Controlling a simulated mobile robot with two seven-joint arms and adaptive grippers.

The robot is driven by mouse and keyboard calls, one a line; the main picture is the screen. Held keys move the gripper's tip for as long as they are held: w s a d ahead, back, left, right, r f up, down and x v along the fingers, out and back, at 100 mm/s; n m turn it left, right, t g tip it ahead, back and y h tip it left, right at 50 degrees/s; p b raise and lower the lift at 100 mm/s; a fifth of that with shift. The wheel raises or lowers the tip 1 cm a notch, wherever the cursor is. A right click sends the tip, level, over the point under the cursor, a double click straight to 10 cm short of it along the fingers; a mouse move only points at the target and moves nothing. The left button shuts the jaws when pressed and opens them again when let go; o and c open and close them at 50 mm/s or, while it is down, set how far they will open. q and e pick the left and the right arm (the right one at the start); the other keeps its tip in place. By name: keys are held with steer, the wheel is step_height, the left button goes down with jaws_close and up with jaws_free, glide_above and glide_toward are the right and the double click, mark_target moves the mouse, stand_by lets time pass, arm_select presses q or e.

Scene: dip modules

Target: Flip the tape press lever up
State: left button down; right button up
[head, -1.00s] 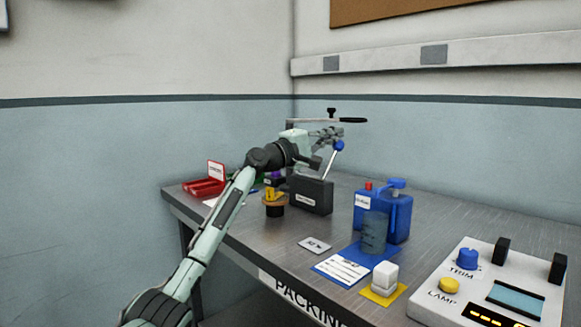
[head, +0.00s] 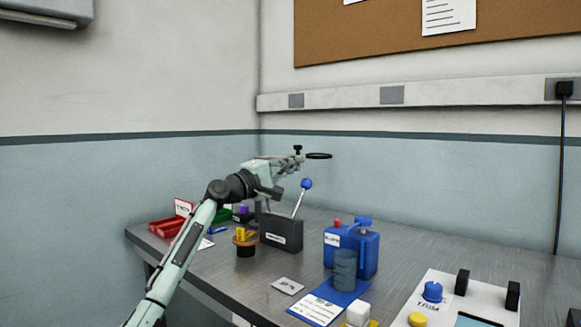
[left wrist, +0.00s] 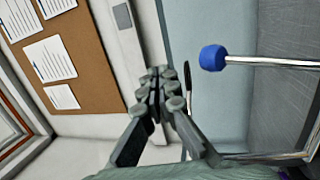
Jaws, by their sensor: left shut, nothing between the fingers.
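The tape press appears to be the dark box (head: 282,232) with a small white label, on the bench left of centre. Its metal lever (head: 299,202) stands up, leaning slightly right, with a blue ball knob (head: 306,183) on top. My left gripper (head: 295,161) is above and slightly left of the knob, apart from it in the picture. In the left wrist view its fingers (left wrist: 160,88) are together and empty. The blue knob (left wrist: 213,57) shows right of the fingertips, with its rod running to the right edge. My right gripper is not in view.
A blue bottle-like container (head: 362,250) and a translucent cup (head: 344,268) stand right of the box. A yellow-topped pot (head: 246,244), red tray (head: 165,228) and green item (head: 225,214) lie left. A dark round handle (head: 319,156) is close behind the gripper. The control panel (head: 450,300) is front right.

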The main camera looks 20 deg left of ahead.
arm_select(q)
steer(key=s+a+r, duration=0.3)
steer(key=s+r, duration=0.2)
steer(key=r, duration=0.3)
steer(key=shift+s, duration=0.35)
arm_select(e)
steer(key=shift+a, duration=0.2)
arm_select(q)
steer(key=shift+a, duration=0.15)
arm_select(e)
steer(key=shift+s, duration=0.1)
